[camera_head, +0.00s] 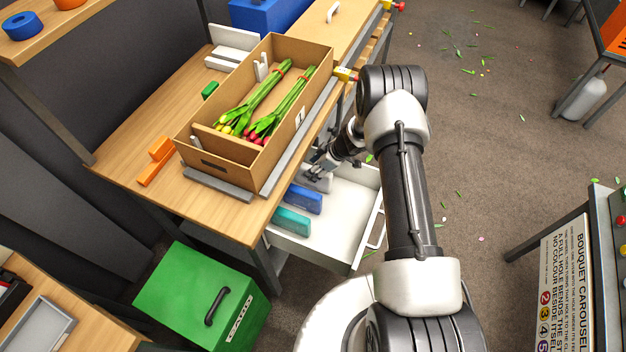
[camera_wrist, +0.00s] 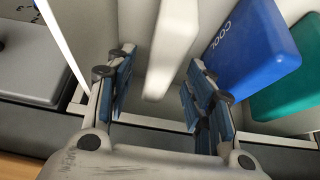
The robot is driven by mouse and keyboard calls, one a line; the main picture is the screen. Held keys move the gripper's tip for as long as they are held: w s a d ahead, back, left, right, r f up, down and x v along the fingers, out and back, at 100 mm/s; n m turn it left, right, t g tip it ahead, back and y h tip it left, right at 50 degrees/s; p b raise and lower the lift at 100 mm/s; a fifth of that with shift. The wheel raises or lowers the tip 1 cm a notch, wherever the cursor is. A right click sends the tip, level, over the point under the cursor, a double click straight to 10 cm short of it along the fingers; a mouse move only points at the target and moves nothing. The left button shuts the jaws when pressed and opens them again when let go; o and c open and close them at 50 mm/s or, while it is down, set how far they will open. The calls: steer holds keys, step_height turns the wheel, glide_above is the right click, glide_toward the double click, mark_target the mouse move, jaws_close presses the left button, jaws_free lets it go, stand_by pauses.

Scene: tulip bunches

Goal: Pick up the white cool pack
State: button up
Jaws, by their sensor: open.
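The white cool pack (camera_wrist: 172,45) stands on edge in an open white drawer (camera_head: 342,205). In the wrist view it lies between my two fingers, with a visible gap to each. In the head view the white pack (camera_head: 317,181) is partly hidden by my gripper (camera_head: 322,166). My gripper (camera_wrist: 159,85) is open, reaching down into the drawer, its blue-padded fingers either side of the near end of the pack. Whether the fingertips reach below the pack's top edge is hard to tell.
A blue pack (camera_wrist: 250,45) marked COOL stands close beside my right finger, with a teal pack (camera_wrist: 290,85) beyond it. The drawer sits under a wooden bench carrying a cardboard box (camera_head: 225,168) of tulips. A green case (camera_head: 190,300) stands on the floor.

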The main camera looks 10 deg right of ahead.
steer(key=shift+w+a+f, duration=0.2)
steer(key=shift+a+f, duration=0.05)
steer(key=shift+f, duration=0.35)
steer(key=shift+f, duration=0.25)
stand_by(0.3)
jaws_close()
stand_by(0.5)
stand_by(0.4)
